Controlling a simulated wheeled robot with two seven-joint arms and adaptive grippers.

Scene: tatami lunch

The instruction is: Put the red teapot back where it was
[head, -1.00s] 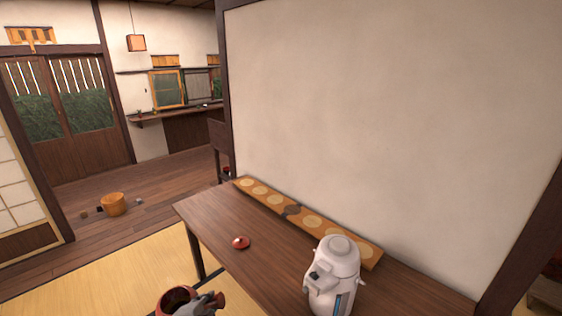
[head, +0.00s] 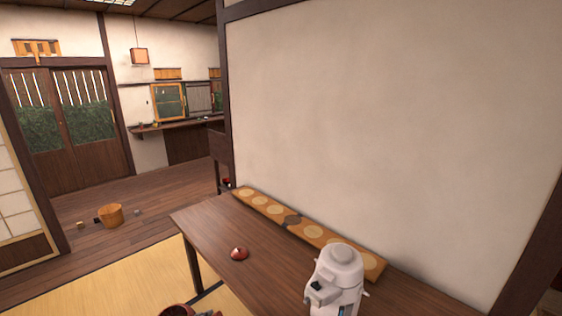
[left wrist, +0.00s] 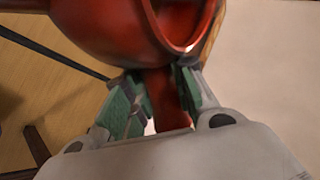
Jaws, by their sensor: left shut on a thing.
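The red teapot (head: 175,311) shows at the bottom edge of the head view, mostly cut off, with its open top up. In the left wrist view its round red body (left wrist: 115,30) fills the upper part. My left gripper (left wrist: 160,95) is shut on the teapot's handle (left wrist: 170,100), with green pads on either side. A small red lid (head: 239,254) lies apart on the dark wooden table (head: 205,225). A long wooden board with round pale spots (head: 313,232) lies along the wall. My right gripper is not in view.
The table's left part around the lid is clear. A wooden bucket (head: 110,215) and small items lie on the far floor.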

